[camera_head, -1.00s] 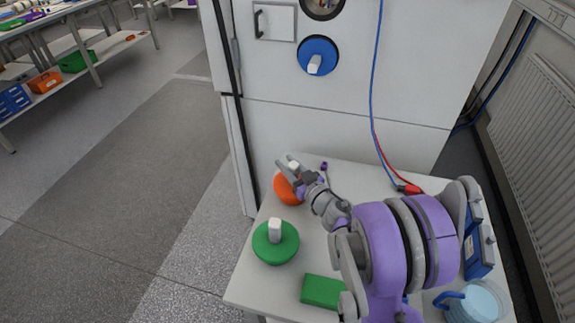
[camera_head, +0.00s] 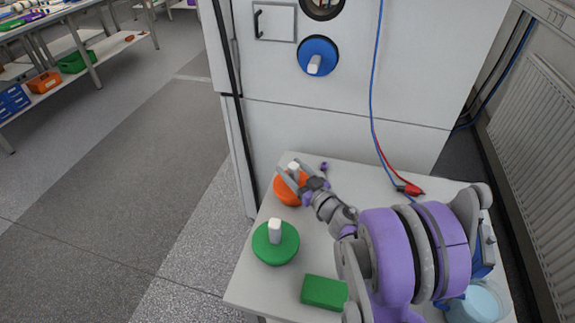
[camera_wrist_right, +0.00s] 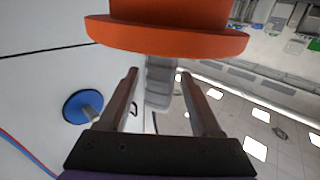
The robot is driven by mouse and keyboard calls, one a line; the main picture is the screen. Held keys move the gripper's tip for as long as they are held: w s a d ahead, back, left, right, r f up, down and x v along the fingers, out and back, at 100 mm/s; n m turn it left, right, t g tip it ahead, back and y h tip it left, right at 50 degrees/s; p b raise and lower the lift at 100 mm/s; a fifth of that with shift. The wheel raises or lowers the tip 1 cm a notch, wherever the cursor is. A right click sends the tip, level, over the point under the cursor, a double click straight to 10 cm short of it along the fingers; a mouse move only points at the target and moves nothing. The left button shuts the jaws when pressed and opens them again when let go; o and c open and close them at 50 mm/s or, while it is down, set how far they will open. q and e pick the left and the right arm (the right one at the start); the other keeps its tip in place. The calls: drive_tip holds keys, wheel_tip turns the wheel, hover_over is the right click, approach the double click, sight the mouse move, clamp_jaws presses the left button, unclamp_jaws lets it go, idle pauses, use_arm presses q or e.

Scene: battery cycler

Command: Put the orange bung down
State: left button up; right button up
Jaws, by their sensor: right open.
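The orange bung (camera_head: 287,193) rests on the white table near its back left, against the cabinet side, with its pale handle (camera_head: 293,169) up. My right gripper (camera_head: 291,175) is at this handle, its fingers spread on either side. In the right wrist view, the orange bung (camera_wrist_right: 170,38) fills the top, and its handle (camera_wrist_right: 160,82) stands between the two open fingers of my gripper (camera_wrist_right: 158,76). A clear gap shows beside the right finger; contact on the left is hard to tell. My left gripper is not in view.
A green bung (camera_head: 276,243) and a green block (camera_head: 324,291) lie toward the table's front. A blue bung (camera_head: 318,56) sits in the cabinet door, also in the wrist view (camera_wrist_right: 84,106). Blue and red cables (camera_head: 374,120) hang to the table. A clear tub (camera_head: 478,301) stands front right.

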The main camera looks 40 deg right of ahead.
drive_tip(key=s, duration=0.9)
drive_tip(key=shift+s+a+b, duration=0.15)
drive_tip(key=shift+s+b, duration=0.15)
